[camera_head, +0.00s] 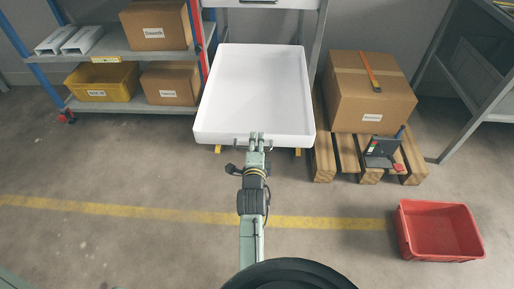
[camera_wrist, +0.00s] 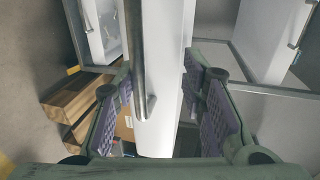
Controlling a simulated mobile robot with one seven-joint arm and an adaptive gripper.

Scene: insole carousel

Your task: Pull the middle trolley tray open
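The white trolley tray (camera_head: 255,132) stands far out from the trolley frame (camera_head: 318,35) toward me, and it looks empty. Whether it is the middle one cannot be told, as the levels below are hidden. My gripper (camera_head: 257,138) is at the middle of its front edge. In the wrist view my gripper (camera_wrist: 162,105) has its purple-padded fingers wide apart, one on each side of the white tray front (camera_wrist: 168,70). The metal handle (camera_wrist: 138,50) lies between the fingers, with a gap to the pads.
A shelf with a yellow bin (camera_head: 103,82) and cardboard boxes stands left. A large box (camera_head: 345,107) and a scanner-like device (camera_head: 383,148) sit on a wooden pallet (camera_head: 322,160) close to the tray's right. A red crate (camera_head: 440,232) lies front right. The left floor is clear.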

